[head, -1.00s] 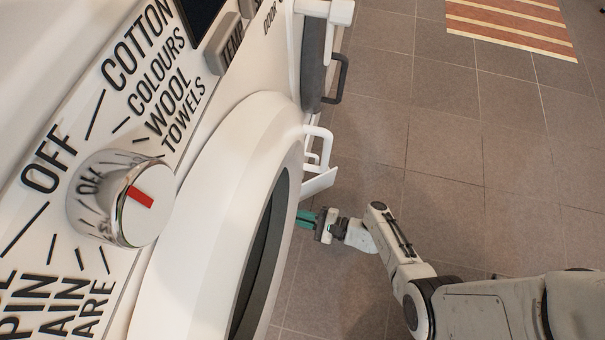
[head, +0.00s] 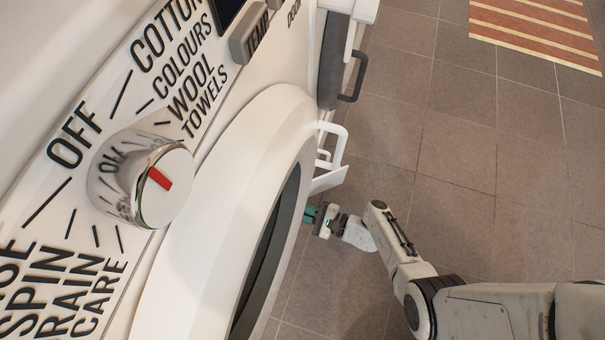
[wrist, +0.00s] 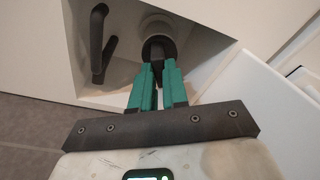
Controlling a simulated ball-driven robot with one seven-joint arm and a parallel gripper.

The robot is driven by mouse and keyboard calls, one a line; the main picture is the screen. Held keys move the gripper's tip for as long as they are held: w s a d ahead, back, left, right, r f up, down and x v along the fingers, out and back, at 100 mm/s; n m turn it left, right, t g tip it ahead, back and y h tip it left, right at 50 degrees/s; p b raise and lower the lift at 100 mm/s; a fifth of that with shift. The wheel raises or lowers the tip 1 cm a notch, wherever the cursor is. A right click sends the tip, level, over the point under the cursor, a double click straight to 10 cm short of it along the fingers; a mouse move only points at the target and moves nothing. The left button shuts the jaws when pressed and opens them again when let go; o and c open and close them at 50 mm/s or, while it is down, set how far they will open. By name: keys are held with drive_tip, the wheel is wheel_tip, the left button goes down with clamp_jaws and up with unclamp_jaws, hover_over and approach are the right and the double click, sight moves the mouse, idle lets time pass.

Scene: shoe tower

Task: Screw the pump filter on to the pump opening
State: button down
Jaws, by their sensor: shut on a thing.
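My gripper (wrist: 157,68) has green fingers and is shut on the dark grip of the pump filter (wrist: 158,47) in the wrist view. The filter sits at the round pale pump opening (wrist: 157,22) in a recess low on the white machine. Whether its thread is engaged cannot be told. In the head view my gripper (head: 312,214) is beside the machine's front, its fingertips close to the door rim. The filter and the opening are hidden there.
A dark bent hose (wrist: 99,40) stands left of the opening inside the recess. A white open flap (wrist: 250,95) is close on the right. The washing machine (head: 215,215) fills the head view's left.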

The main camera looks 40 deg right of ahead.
drive_tip(key=shift+w+a, duration=0.1)
drive_tip(key=shift+w, duration=0.05)
drive_tip(key=c, duration=1.1)
unclamp_jaws()
drive_tip(key=shift+o, duration=0.2)
drive_tip(key=p+v, duration=0.2)
drive_tip(key=v, duration=0.8)
drive_tip(key=shift+s+d+p, duration=0.25)
drive_tip(key=shift+s+p, duration=0.1)
drive_tip(key=shift+r, duration=0.1)
